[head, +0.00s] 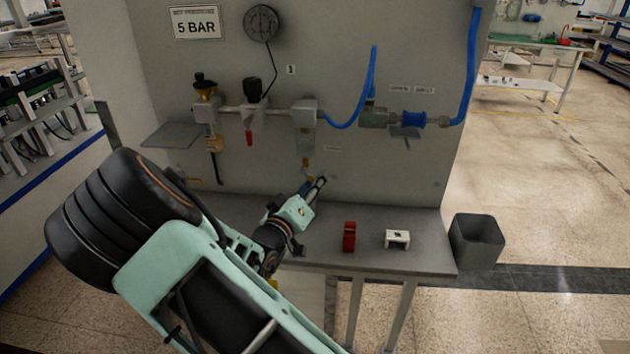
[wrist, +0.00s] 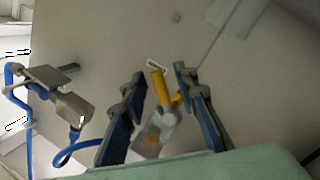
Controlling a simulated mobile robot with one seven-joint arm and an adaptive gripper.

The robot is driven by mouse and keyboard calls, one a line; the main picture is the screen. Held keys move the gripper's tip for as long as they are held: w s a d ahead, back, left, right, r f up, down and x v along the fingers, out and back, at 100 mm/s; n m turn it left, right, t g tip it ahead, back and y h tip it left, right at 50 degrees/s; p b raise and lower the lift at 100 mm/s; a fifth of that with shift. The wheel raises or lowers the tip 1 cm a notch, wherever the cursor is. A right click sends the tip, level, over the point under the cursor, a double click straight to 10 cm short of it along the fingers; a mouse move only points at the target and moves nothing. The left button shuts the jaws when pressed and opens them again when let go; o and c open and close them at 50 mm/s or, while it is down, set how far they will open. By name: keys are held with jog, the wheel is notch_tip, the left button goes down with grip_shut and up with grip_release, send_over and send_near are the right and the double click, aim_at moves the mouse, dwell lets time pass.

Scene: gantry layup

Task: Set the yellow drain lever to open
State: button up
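The yellow drain lever (wrist: 160,87) shows in the wrist view between my fingers, with visible gaps on both sides. It sits at the end of a clear filter bowl (wrist: 153,135). In the head view the bowl (head: 305,146) hangs under a grey unit on the panel, and a small bit of yellow (head: 307,162) shows at its lower end. My gripper (head: 319,183) is just below the bowl. It is open and empty, and its blue-grey fingers (wrist: 159,73) stand apart around the lever. I cannot tell whether a finger touches the lever.
A blue hose (head: 350,112) loops right of the bowl to a coupling (head: 405,119). A red block (head: 349,237) and a white part (head: 397,238) lie on the bench (head: 420,258). A bin (head: 477,242) stands at right.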

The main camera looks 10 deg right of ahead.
jog(key=shift+w+d, duration=0.1)
jog(key=shift+c, duration=0.5)
grip_shut()
jog(key=m, duration=0.1)
jog(key=a+m+b, duration=0.1)
jog(key=shift+w+f+m+g+y, duration=0.15)
jog(key=shift+f+m+g+y, duration=0.15)
jog(key=shift+f+m+g, duration=0.1)
jog(key=shift+w+a+f+m+y+b, duration=0.1)
jog(key=shift+a+m+y+b, duration=0.25)
jog(key=shift+m, duration=0.45)
jog(key=shift+w+a+f+m+y+b, duration=0.1)
jog(key=shift+a+m+y+b, duration=0.2)
jog(key=shift+m, duration=0.5)
jog(key=shift+r, duration=0.1)
jog(key=shift+o, duration=0.5)
grip_release()
